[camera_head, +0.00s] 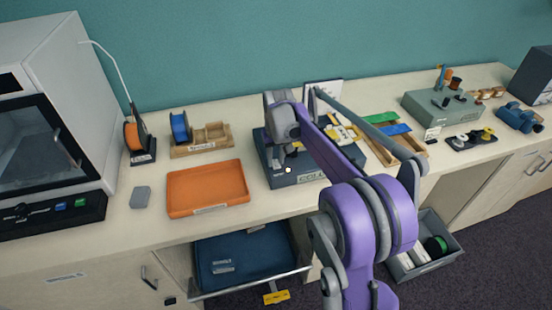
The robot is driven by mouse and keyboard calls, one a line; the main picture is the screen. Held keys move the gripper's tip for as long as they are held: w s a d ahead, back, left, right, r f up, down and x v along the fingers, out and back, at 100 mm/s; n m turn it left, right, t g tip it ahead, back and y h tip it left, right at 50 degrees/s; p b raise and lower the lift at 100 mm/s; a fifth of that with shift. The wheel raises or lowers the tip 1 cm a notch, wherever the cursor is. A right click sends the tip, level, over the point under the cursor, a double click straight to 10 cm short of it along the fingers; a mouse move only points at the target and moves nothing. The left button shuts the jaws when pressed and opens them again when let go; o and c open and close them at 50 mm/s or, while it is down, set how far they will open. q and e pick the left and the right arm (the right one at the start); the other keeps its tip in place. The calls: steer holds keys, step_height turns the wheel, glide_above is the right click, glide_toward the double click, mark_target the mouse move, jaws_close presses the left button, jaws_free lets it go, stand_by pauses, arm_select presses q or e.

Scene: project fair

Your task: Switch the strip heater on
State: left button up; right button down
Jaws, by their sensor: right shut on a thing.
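My right gripper (284,158) hangs at the end of my purple arm, over the dark blue-grey box (310,179) in the middle of the worktop. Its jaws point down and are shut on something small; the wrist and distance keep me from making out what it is. The box has a label on its front, partly readable as "COLU", and its right part is hidden behind my arm. A grey-green unit (420,105) with small posts and dark parts on top stands at the right. I cannot tell for sure which thing is the strip heater. My left gripper is out of view.
An orange tray (180,208) lies left of the box, with a small grey block (140,197) beside it. A white machine (85,75) fills the left. Orange (131,136) and blue (180,127) spools stand behind.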

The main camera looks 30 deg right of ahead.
mark_target(277, 166)
steer(key=c, duration=0.6)
jaws_free()
steer(key=shift+r, duration=0.1)
step_height(277, 166, up, 10)
steer(key=s, duration=0.1)
steer(key=shift+r+p, duration=0.25)
steer(key=shift+p, duration=0.05)
steer(key=shift+a, duration=0.1)
